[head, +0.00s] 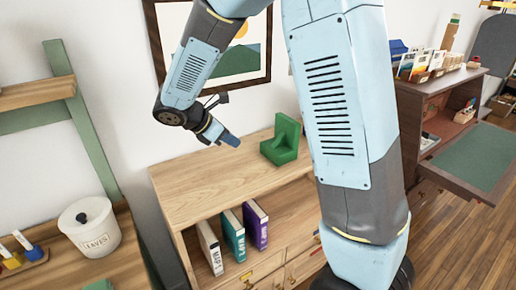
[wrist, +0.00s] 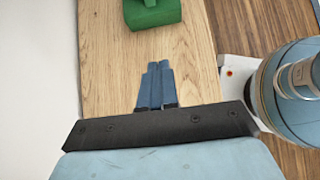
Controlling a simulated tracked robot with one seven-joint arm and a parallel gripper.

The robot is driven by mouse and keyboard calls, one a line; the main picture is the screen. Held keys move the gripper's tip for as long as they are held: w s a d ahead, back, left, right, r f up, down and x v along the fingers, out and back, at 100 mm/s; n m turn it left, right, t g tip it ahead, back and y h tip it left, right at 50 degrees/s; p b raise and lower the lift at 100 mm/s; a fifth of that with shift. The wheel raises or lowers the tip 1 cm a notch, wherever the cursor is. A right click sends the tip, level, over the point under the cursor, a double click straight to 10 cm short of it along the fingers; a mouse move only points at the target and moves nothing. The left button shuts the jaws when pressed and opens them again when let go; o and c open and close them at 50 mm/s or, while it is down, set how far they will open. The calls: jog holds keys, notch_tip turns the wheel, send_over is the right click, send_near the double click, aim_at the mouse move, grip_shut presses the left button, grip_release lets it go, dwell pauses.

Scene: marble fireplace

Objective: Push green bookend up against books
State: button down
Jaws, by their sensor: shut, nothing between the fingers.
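The green bookend (head: 281,142) stands on the wooden cabinet top (head: 215,185), toward its right end. In the wrist view the bookend (wrist: 152,13) is at the top edge, partly cut off. My gripper (head: 233,141) is shut and empty, left of the bookend with a gap between them. In the wrist view its blue fingertips (wrist: 157,66) point toward the bookend without touching it. A white book (head: 210,247), a teal book (head: 233,236) and a purple book (head: 255,225) stand in the open shelf below the top. No books show on the top; my arm hides its right end.
A white leaves jar (head: 89,228) stands on a wooden surface at the left. A framed picture (head: 240,50) hangs on the wall behind. A desk with a green mat (head: 472,157) is at the right. The cabinet top left of the bookend is clear.

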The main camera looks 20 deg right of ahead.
send_near(269, 153)
notch_tip(269, 153, down, 4)
jog(key=shift+s, duration=0.1)
jog(key=shift+w+d, duration=0.15)
jog(key=shift+d, duration=0.45)
jog(key=shift+w+d, duration=0.2)
jog(key=shift+d, duration=0.35)
jog(key=shift+w+d, duration=0.3)
jog(key=shift+d, duration=0.5)
jog(key=shift+w, duration=0.1)
